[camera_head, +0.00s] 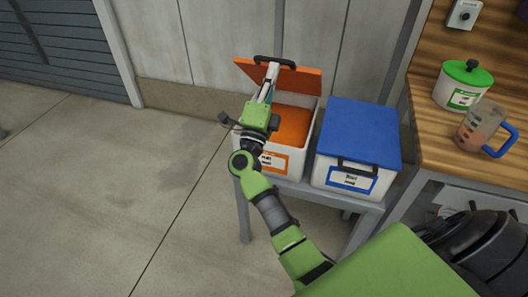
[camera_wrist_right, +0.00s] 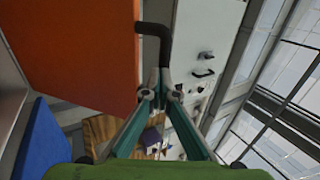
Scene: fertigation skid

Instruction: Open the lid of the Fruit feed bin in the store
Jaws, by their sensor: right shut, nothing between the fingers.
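The orange-lidded white bin (camera_head: 297,163) stands on a grey stand against the wall; its label is too small to read surely. Its orange lid (camera_head: 301,81) is raised and tilted up at the back, and orange contents (camera_head: 290,124) show inside. The lid's black handle (camera_head: 262,59) is at its upper edge. My right gripper (camera_head: 272,70) reaches across the bin with its fingers at the lid by the handle. In the right wrist view the fingers (camera_wrist_right: 161,92) are shut and empty, close to the handle (camera_wrist_right: 154,30) and beside the lid (camera_wrist_right: 75,50). My left gripper is out of view.
A blue-lidded bin (camera_head: 358,135), closed, stands right of the open bin on the grey stand (camera_head: 333,198). A wooden bench (camera_head: 435,134) at the right holds a green-lidded tub (camera_head: 461,88) and a jug (camera_head: 480,124). The floor at left is clear.

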